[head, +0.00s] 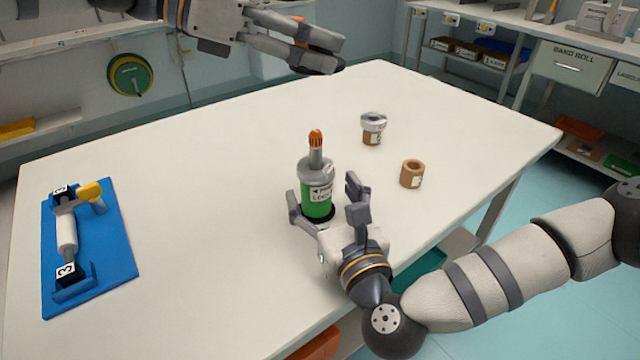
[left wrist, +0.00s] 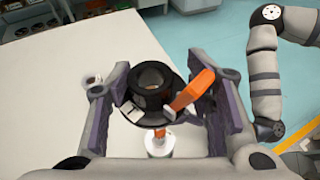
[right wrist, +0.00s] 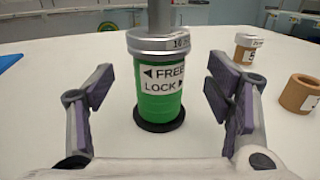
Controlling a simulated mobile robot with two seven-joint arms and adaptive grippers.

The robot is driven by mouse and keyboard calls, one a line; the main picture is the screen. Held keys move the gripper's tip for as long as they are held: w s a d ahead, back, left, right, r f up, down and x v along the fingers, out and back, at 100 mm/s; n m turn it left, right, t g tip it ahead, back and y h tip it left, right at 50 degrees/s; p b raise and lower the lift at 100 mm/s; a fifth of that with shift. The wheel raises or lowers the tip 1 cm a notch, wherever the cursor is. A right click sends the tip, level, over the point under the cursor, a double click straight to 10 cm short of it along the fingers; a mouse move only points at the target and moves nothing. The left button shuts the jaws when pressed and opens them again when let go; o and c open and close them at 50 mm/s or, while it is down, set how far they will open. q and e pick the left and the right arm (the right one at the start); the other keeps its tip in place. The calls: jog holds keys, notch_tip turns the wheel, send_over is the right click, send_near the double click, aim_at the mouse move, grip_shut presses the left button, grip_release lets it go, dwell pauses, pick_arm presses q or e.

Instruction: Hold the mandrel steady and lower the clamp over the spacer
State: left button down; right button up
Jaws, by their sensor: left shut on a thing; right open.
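The mandrel (head: 316,158) stands upright on the table, a grey shaft with an orange tip. Below it is a green body (right wrist: 160,95) with a FREE/LOCK label. A grey disc with a printed label (right wrist: 165,42), perhaps the spacer, sits on top of the green body. My left gripper (head: 318,52) is shut on the clamp, a black ring with an orange lever (left wrist: 192,92), held in the air above the table. In the left wrist view the mandrel's orange tip shows below the clamp, apart from it. My right gripper (head: 325,203) is open, its fingers on either side of the green body with gaps.
A blue stand (head: 120,240) holding a white roller with a yellow lever lies at the table's left. The table between is clear.

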aim_at(321, 192)
jog(key=shift+x, duration=1.6)
jog(key=c, duration=1.6)
pick_arm(q)
notch_tip(321, 192, down, 8)
jog(key=shift+s+a, duration=0.25)
jog(key=shift+s, duration=0.2)
pick_arm(e)
jog(key=shift+o, duration=0.2)
jog(key=shift+f, duration=0.1)
